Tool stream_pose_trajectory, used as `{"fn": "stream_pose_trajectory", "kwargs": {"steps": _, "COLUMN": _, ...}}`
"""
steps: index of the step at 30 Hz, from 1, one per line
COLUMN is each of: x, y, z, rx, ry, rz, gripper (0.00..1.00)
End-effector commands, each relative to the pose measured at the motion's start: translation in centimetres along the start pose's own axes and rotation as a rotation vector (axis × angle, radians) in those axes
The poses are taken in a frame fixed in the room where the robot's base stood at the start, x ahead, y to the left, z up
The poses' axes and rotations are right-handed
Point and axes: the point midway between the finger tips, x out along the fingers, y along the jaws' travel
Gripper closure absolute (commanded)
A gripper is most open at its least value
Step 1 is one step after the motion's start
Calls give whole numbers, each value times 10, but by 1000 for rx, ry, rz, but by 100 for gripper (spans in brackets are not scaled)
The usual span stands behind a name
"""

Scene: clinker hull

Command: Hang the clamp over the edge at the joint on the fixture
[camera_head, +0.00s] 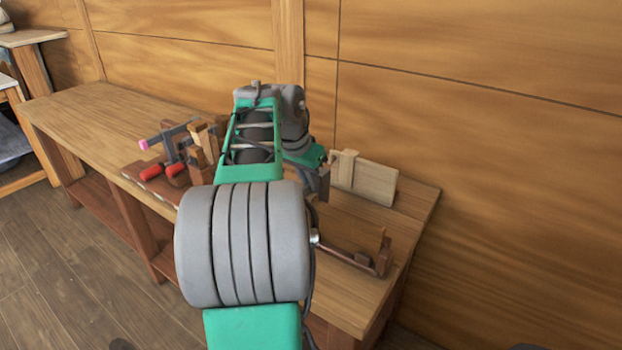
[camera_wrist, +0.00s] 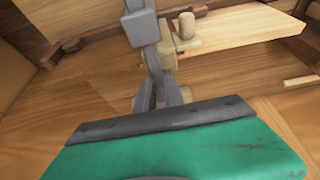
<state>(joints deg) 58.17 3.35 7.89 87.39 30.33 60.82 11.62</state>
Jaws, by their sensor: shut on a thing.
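My gripper (camera_wrist: 142,22) is shut on a light wooden clamp (camera_wrist: 168,52) with a rounded peg. The finger covers part of the clamp in the wrist view. In the head view my arm hides most of the gripper, and a pale wooden piece that looks like the clamp (camera_head: 346,168) shows beside it. The clamp overlaps the left end of a pale upright board (camera_head: 376,182), which seems part of the fixture. The board also shows in the wrist view (camera_wrist: 240,30). I cannot tell whether the clamp touches its edge or where the joint is.
A wooden bench (camera_head: 90,97) runs along the panelled wall. Red-handled tools (camera_head: 165,170) and wooden blocks stand left of my arm. A dark wooden frame (camera_head: 350,257) lies at the bench's right front. The bench's far left top is clear.

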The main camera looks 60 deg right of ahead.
Motion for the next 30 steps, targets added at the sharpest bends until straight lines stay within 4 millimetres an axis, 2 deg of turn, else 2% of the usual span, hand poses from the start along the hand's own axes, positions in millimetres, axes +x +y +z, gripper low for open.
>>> {"fn": "stream_pose_trajectory", "kwargs": {"steps": 30, "x": 2, "y": 0, "z": 3, "rx": 1, "ry": 2, "rz": -2, "gripper": 100}}
